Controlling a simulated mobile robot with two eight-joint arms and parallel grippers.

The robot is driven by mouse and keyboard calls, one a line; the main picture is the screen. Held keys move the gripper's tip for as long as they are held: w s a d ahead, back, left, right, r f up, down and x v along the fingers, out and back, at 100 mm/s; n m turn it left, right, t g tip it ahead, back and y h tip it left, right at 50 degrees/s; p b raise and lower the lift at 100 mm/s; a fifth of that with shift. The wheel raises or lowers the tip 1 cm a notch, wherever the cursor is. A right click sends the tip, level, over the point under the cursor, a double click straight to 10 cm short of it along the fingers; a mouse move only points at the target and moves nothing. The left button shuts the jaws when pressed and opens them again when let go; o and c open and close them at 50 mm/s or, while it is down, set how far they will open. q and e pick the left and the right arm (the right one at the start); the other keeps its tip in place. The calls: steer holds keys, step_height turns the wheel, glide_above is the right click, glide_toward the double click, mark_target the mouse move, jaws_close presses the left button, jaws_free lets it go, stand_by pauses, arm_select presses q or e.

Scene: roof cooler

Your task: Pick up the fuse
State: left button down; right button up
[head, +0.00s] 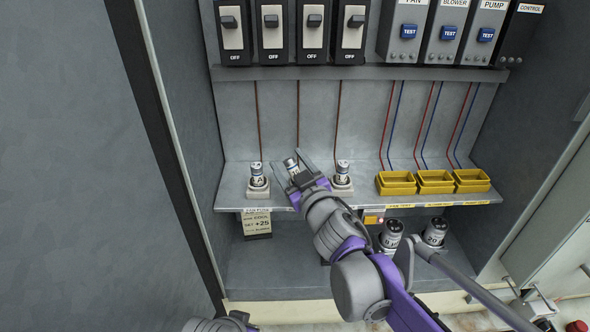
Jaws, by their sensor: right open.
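My right gripper (289,163) reaches in from the lower right, open, with its fingers on either side of the middle fuse (291,166). I cannot tell whether the fingers touch it. The gripper hides the middle fuse's lower part and its holder. The left fuse (257,174) and the right fuse (342,171) stand upright in pale holders on the shelf (231,199). Two larger dark cylinders with light bands, the left one (391,235) and the right one (435,231), stand below the shelf. My left gripper is not in view.
Several yellow bins (435,182) sit on the shelf at right. OFF switches (271,30) and grey TEST boxes (448,33) line the upper ledge (360,73). A tag (256,224) hangs below the shelf. A large grey panel (80,170) fills the left.

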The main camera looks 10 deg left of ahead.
steer(key=shift+w+a, duration=0.15)
steer(key=shift+w, duration=0.05)
steer(key=shift+s, duration=0.15)
steer(key=shift+c, duration=0.8)
jaws_close()
steer(key=shift+r, duration=0.15)
step_height(320, 180, up, 11)
steer(key=h, duration=0.1)
steer(key=shift+w+d+m+t+p, duration=0.2)
steer(key=shift+m+t+p, duration=0.15)
steer(key=shift+m+t, duration=0.05)
